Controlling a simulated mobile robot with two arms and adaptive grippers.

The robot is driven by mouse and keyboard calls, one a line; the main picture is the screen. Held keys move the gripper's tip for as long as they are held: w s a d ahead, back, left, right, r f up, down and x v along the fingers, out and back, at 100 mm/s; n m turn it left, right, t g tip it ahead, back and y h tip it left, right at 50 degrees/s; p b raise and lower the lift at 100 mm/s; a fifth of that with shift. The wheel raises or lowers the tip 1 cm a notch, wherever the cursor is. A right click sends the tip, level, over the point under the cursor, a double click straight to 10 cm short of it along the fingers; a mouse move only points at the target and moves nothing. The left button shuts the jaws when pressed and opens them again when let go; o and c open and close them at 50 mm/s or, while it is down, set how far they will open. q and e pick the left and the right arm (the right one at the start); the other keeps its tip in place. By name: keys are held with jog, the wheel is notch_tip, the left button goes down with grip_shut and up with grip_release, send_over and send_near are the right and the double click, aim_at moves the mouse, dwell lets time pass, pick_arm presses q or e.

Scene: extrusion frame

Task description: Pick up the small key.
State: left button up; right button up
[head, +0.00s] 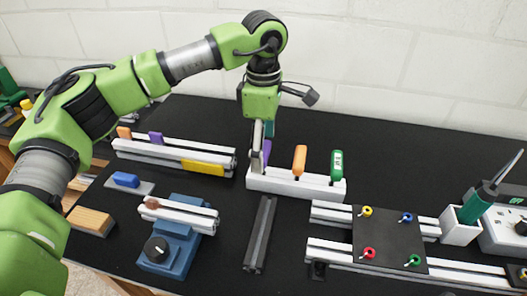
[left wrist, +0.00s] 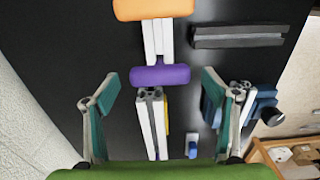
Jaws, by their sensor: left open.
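A white rack (head: 295,184) stands on the black table and holds upright keys with coloured handles: purple (head: 267,151), orange (head: 299,159) and green (head: 336,165). The purple handle looks the smallest, so it is probably the small key. My left gripper (head: 263,148) points down at the rack's left end, partly covering the purple handle. In the left wrist view the purple handle (left wrist: 160,75) lies across the gap between the open fingers, apart from both. The orange handle (left wrist: 154,9) is beyond it. My right gripper is not in view.
An extrusion rail (head: 175,150) with a yellow label lies left of the rack. In front are a blue fixture (head: 172,245) and a dark bar (head: 260,235). At right are rails with a black plate (head: 388,238) and a screwdriver holder (head: 460,228). The table behind the rack is clear.

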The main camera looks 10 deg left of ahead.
pick_arm(q)
notch_tip(320, 180, down, 2)
jog(key=shift+f, duration=0.1)
jog(key=c, duration=1.2)
